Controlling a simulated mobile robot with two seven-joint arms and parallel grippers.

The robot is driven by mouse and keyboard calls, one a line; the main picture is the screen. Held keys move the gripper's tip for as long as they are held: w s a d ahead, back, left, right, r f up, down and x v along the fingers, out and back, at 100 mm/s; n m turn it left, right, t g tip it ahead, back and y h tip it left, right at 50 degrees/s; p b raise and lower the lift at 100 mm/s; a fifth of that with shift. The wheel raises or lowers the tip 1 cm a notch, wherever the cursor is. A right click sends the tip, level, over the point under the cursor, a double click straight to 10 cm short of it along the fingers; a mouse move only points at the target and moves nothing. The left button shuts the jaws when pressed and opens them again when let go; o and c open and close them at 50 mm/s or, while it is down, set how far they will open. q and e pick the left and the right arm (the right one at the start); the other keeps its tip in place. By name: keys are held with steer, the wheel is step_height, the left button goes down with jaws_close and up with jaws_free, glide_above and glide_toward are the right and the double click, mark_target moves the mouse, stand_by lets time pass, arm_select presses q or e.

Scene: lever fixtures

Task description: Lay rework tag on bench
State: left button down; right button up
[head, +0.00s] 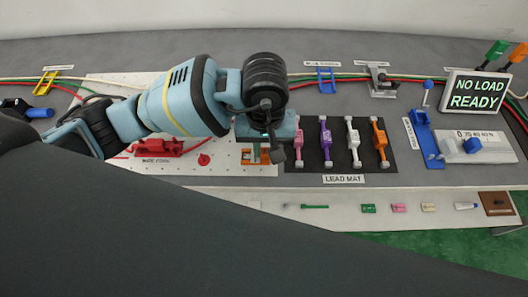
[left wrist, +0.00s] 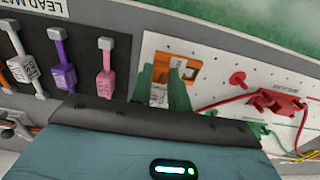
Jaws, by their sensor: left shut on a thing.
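My left gripper (head: 262,152) points down over the front of the white perforated board, left of the lead mat. In the left wrist view its green fingers (left wrist: 162,90) are shut on a small pale piece with printed marks, which I take as the rework tag (left wrist: 158,95). The fingers hide much of it. An orange piece with a cut-out (left wrist: 185,70) shows right by the fingertips, and also in the head view (head: 247,155). I cannot tell whether it joins the tag or touches it. My right gripper is out of view.
The lead mat (head: 308,168) with pink, purple, white and orange leads lies just right. A red fixture (head: 158,146) and red knob (head: 204,159) sit left on the board (head: 215,165). A blue lever stand (head: 424,140) and sign (head: 478,93) stand right. Small items lie along the front ledge.

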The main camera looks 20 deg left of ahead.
mark_target(264, 151)
arm_select(q)
steer(key=shift+s+a+f, duration=0.1)
steer(key=shift+f, duration=1.4)
steer(key=shift+f, duration=0.15)
steer(key=c, duration=1.3)
jaws_free()
steer(key=shift+c, duration=0.2)
step_height(264, 151, up, 12)
